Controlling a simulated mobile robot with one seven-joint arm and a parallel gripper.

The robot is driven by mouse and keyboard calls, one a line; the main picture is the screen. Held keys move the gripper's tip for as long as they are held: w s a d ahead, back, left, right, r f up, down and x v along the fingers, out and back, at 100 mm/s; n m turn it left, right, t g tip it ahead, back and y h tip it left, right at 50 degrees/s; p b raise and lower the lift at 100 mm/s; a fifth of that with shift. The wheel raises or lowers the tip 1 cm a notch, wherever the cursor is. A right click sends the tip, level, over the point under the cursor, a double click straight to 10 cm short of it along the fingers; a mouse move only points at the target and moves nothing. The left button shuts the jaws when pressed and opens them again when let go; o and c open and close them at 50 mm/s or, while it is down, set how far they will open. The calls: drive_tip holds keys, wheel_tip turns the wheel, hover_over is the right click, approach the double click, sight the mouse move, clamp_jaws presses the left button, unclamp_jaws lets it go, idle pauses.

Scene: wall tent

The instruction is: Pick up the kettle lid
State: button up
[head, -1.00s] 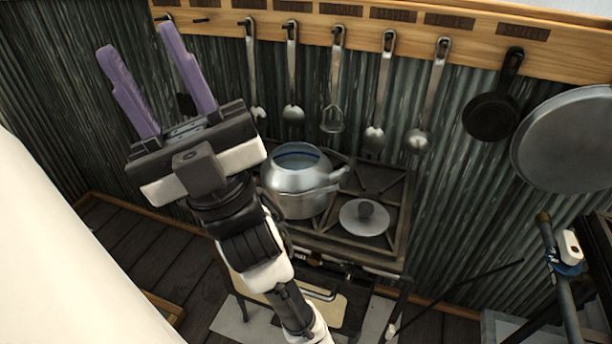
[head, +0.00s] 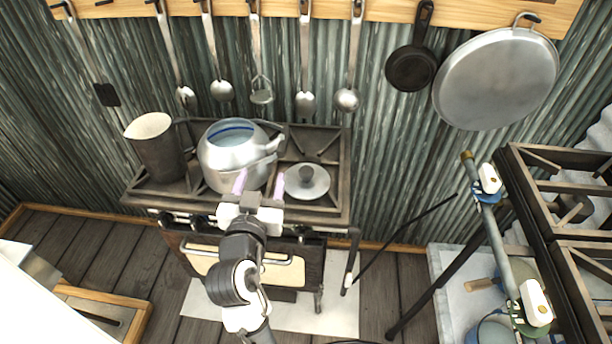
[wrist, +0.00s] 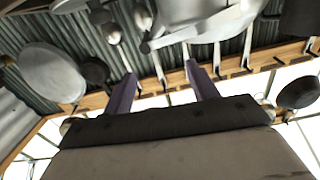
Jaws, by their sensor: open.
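The kettle lid (head: 309,183) is a flat grey metal disc with a dark knob. It lies on the right part of the stove top in the head view. The open silver kettle (head: 228,165) stands just left of it, its spout toward the lid. My gripper (head: 259,183) is open and empty at the stove's front, left of the lid and in front of the kettle, apart from the lid. In the wrist view my purple fingers (wrist: 160,78) are spread, with the kettle (wrist: 205,22) at the top edge. I cannot make out the lid clearly there.
A dark metal pot (head: 158,155) stands on the stove's left. Utensils, a small black pan (head: 411,68) and a large round pan (head: 497,80) hang on the corrugated wall behind. A second burner frame (head: 570,190) and a blue-clamped pole (head: 500,235) are at the right.

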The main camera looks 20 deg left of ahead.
sight(304, 178)
drive_tip(key=d+f+m+g+h, duration=0.1)
drive_tip(key=d+f+m+h, duration=0.15)
drive_tip(key=d+f, duration=0.3)
drive_tip(key=shift+n+h, duration=0.35)
drive_tip(key=shift+h, duration=0.3)
drive_tip(key=p+x, duration=0.1)
drive_tip(key=x, duration=0.6)
drive_tip(key=shift+w+a+f, duration=0.1)
drive_tip(key=shift+w, duration=0.2)
drive_tip(key=shift+p+x, duration=0.65)
drive_tip(key=shift+x, duration=2.3)
drive_tip(key=shift+f, duration=0.1)
drive_tip(key=c, duration=1.1)
